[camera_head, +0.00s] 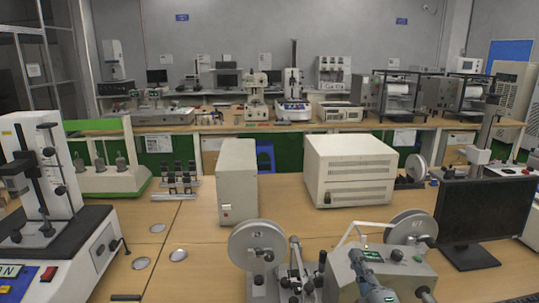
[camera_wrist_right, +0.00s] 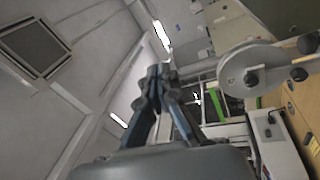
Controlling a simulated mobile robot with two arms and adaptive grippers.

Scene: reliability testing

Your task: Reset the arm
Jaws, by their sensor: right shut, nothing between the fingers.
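My right gripper (camera_wrist_right: 157,76) shows in the wrist view with its blue-grey fingers closed together and nothing between them. In the head view my right arm and gripper (camera_head: 368,262) come up from the bottom edge, in front of a grey test machine with a disc (camera_head: 410,226). The fingers are hard to make out there, and I cannot tell whether they touch the machine. My left arm and gripper are out of the head view.
A second disc machine (camera_head: 257,245) stands just left of my arm. A black monitor (camera_head: 485,212) is on the right, a cream box (camera_head: 350,168) and a narrow box (camera_head: 237,182) behind. A white press (camera_head: 45,190) stands far left. Bare wooden table (camera_head: 205,225) lies at centre left.

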